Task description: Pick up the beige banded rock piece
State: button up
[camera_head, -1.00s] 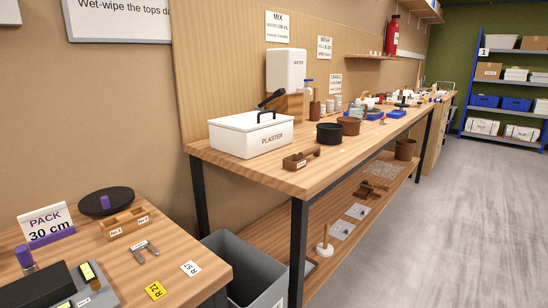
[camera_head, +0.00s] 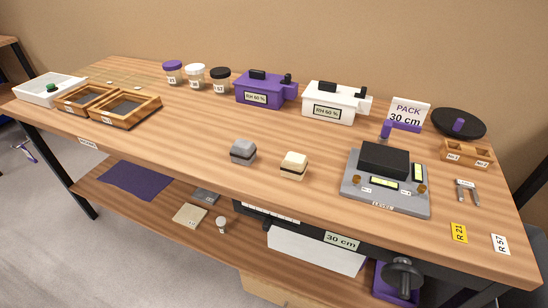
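The beige banded rock piece (camera_head: 293,166) lies on the wooden bench top near its front edge, right of centre in the head view. It is a small pale block with a dark band around its side. A similar grey banded rock piece (camera_head: 243,151) lies just to its left, with a gap between them. My gripper is not in the head view.
A grey device with a black block (camera_head: 384,181) stands right of the beige piece. White (camera_head: 336,101) and purple (camera_head: 265,90) boxes, lidded jars (camera_head: 195,76) and wooden trays (camera_head: 124,106) stand behind and left. The bench front-left of the rocks is clear.

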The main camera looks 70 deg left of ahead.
aim_at(293, 166)
jog(key=k+u, duration=0.1)
jog(key=u, duration=1.4)
jog(key=i+j+z, duration=0.15)
jog(key=j, duration=0.15)
jog(key=i+j+z, duration=0.15)
jog(key=j, duration=0.2)
jog(key=i+j+z, duration=0.15)
jog(key=j, duration=0.2)
jog(key=j+z, duration=0.15)
jog(key=j, duration=0.2)
